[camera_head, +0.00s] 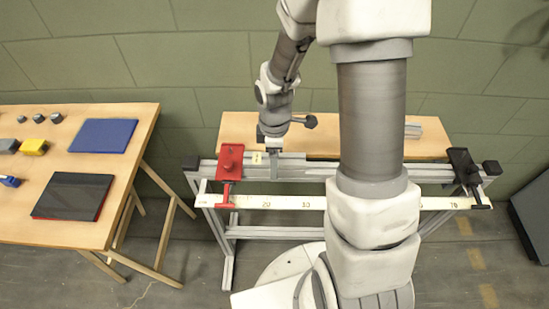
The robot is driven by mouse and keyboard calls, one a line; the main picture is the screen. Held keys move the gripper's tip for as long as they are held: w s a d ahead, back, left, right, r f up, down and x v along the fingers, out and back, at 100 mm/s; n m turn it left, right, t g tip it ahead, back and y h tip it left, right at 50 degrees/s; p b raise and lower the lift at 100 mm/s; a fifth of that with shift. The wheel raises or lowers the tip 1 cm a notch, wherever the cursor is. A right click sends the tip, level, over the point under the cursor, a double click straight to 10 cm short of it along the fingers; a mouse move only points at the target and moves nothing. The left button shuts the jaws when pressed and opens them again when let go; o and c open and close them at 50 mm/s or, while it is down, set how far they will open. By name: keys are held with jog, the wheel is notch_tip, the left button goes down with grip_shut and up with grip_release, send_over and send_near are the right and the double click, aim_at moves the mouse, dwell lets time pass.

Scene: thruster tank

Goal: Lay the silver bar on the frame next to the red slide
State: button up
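The frame (213,186) is a grey metal rail structure in the middle of the view. The red slide (231,160) sits at its left end, with a red pointer over a numbered scale strip. A silver bar (300,165) appears to lie along the frame's top rail, just right of the red slide; it is hard to tell apart from the rail, and its right part is behind my arm. My gripper (273,165) points down at this bar, a little right of the red slide. The fingers are too small to tell whether they are open or shut on it.
A black slide (463,164) sits at the frame's right end. A left table (140,122) holds a blue panel (103,135), a black panel (72,194) and small blocks.

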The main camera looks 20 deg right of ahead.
jog(key=s+r+m+t+p, duration=0.1)
jog(key=s+r+m, duration=0.15)
jog(key=r, duration=0.85)
jog(key=s+r+m+t+p, duration=0.1)
jog(key=r+m+p, duration=0.15)
jog(key=r, duration=0.75)
jog(key=s+r+m+t, duration=0.3)
jog(key=s+r+m, duration=0.6)
jog(key=s, duration=0.1)
jog(key=shift+s+t, duration=0.15)
jog(key=shift+t, duration=0.15)
